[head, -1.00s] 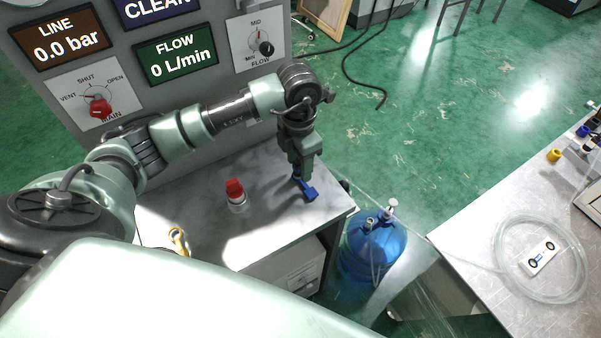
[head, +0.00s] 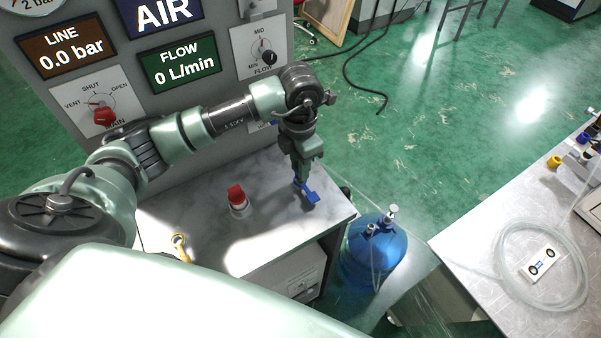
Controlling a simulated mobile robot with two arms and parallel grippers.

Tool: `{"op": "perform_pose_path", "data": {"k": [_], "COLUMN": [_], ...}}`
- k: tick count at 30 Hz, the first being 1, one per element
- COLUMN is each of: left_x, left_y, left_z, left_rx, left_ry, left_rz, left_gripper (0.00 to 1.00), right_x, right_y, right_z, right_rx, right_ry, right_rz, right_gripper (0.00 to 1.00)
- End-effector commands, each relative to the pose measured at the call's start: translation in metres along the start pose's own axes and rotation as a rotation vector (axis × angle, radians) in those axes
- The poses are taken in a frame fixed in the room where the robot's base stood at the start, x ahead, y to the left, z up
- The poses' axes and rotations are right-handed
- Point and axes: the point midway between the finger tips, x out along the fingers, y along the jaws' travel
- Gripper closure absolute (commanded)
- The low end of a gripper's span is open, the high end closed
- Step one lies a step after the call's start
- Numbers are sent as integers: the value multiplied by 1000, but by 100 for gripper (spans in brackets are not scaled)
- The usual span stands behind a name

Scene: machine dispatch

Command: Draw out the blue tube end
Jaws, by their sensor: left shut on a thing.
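My left gripper (head: 301,180) points down over the right part of the marble-topped counter (head: 275,225). It is shut on a small blue piece, which looks like the blue tube end (head: 309,193). The blue piece juts out below the fingertips, at or just above the counter top; I cannot tell whether it touches. No tube leading from it can be made out clearly. My right gripper is not in view.
A red-capped white fitting (head: 238,199) stands on the counter left of the gripper, with a yellow clip-like piece (head: 180,246) nearer. A blue water bottle (head: 372,255) stands beyond the counter's right edge. Coiled clear tubing (head: 515,290) lies on the right table (head: 470,235).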

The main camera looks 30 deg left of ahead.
Motion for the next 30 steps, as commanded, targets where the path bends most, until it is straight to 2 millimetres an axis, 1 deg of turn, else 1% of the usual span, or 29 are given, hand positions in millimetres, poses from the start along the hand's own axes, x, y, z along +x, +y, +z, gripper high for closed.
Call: {"op": "perform_pose_path", "data": {"k": [1,9,30], "left_x": [-4,-15,-42], "left_y": [0,0,0], "left_z": [0,0,0], "left_rx": [0,1,1], "left_ry": [0,0,0], "left_rz": [0,0,1], "left_gripper": [100,100,100], "right_x": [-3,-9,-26], "right_y": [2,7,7], "right_z": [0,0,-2], "right_rx": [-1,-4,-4], "right_ry": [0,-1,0], "right_rz": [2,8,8], "right_gripper": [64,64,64]}}
